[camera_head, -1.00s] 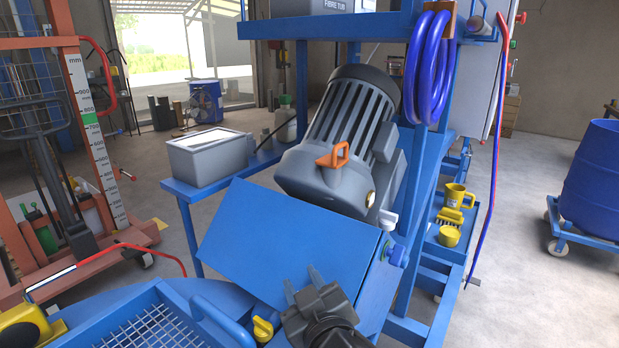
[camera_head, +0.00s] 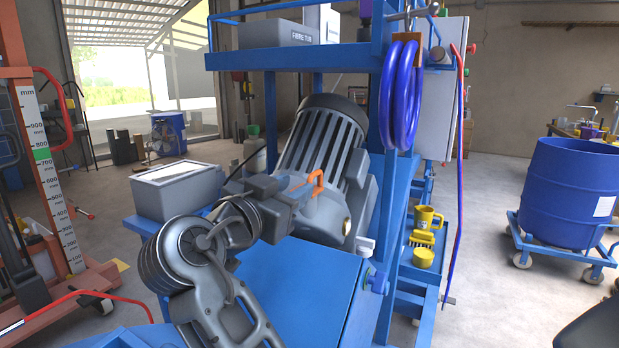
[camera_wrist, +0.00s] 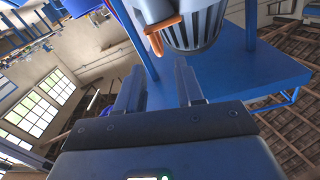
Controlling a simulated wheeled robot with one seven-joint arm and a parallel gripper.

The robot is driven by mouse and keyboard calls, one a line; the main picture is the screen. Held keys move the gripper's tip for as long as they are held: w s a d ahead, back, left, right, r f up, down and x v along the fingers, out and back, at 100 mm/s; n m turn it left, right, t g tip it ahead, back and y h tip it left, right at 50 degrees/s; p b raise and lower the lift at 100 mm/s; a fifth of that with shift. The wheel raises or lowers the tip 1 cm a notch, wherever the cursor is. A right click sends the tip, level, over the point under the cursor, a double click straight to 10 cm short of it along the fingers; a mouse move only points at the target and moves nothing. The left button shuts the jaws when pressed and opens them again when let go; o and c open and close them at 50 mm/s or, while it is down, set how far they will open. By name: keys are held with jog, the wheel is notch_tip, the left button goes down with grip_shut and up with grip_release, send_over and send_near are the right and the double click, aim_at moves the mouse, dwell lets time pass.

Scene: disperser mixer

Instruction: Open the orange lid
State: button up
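The orange lid (camera_head: 317,181) is a small orange piece on the end of the grey ribbed motor (camera_head: 325,140), above the blue sloped cover. It also shows at the top centre of the wrist view (camera_wrist: 154,42). My gripper (camera_head: 300,189) is just left of the lid in the head view and partly hides the motor end around it. In the wrist view my gripper (camera_wrist: 158,78) has its two fingers apart with nothing between them. The lid lies beyond the fingertips there, roughly in line with the gap. Whether anything touches is hard to tell.
The blue cover (camera_head: 300,285) slopes below my arm. A grey box (camera_head: 185,188) stands on a blue shelf at left. A blue post with a coiled blue hose (camera_head: 401,95) rises right of the motor. Yellow cups (camera_head: 428,218) sit lower right.

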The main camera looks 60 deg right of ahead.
aim_at(308, 179)
jog(key=d, duration=0.2)
jog(key=d+p, duration=0.1)
jog(key=d, duration=0.4)
jog(key=shift+s, duration=0.3)
grip_shut()
